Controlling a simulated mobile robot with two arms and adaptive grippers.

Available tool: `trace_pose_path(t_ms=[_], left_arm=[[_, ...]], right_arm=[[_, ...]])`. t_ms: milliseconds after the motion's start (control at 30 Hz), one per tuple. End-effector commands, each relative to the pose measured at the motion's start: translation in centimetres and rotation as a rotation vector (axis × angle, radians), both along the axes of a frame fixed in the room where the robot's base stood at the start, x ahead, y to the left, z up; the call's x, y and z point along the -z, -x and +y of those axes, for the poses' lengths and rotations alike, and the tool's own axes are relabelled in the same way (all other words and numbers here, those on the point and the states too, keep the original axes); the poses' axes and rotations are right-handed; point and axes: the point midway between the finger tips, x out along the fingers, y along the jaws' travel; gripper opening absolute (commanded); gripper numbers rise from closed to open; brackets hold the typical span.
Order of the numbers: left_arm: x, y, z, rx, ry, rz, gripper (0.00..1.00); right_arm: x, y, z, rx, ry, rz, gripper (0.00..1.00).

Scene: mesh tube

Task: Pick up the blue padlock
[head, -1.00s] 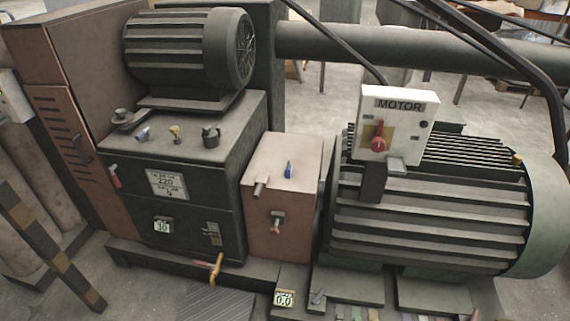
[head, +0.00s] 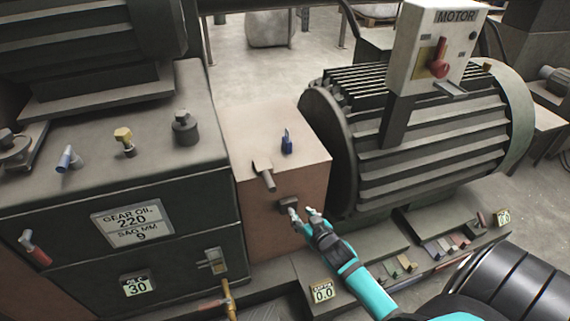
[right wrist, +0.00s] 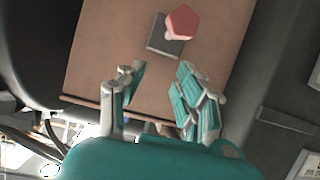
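A small blue object, seemingly the blue padlock (head: 287,142), stands upright on top of the brown box (head: 285,165) in the head view. My right gripper (head: 304,213) is in front of the box's front face, below and slightly right of the blue object, and apart from it. In the right wrist view the right gripper (right wrist: 160,80) is open with nothing between its fingers. The blue object does not show in that view. My left gripper is not in view.
A red knob (right wrist: 181,22) on a dark plate (right wrist: 164,40) lies beyond my right fingertips on the box face. A grey pipe stub (head: 264,175) sticks out near the box's top edge. The ribbed motor (head: 430,140) stands right, the dark cabinet (head: 110,185) left.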

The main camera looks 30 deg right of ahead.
Motion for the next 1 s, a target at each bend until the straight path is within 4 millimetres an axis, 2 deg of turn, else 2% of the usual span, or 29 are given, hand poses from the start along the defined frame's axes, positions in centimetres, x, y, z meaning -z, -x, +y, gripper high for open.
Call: trace_pose_path(t_ms=[33,100,133,200,300,467,800,1000], left_arm=[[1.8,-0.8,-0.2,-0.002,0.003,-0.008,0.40],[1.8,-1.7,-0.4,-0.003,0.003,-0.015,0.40],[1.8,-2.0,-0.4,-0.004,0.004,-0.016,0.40],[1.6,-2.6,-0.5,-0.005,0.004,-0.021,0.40],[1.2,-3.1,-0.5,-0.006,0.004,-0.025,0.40],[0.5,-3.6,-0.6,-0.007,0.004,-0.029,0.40],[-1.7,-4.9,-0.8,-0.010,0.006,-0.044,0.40],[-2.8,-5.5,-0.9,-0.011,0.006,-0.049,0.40]], right_arm=[[-2.4,-1.3,-0.9,0.012,0.011,-0.099,0.34],[-7.1,-2.2,-1.7,0.025,0.019,-0.213,0.34],[-8.8,-2.4,-1.9,0.028,0.023,-0.253,0.34],[-12.1,-2.4,-2.2,0.033,0.029,-0.328,0.34],[-14.9,-2.3,-2.4,0.036,0.033,-0.391,0.34],[-16.3,-3.9,-2.8,0.037,0.036,-0.417,0.34],[-16.1,-11.1,-4.5,0.037,0.037,-0.414,0.34],[-16.1,-13.7,-5.0,0.037,0.036,-0.414,0.34]])
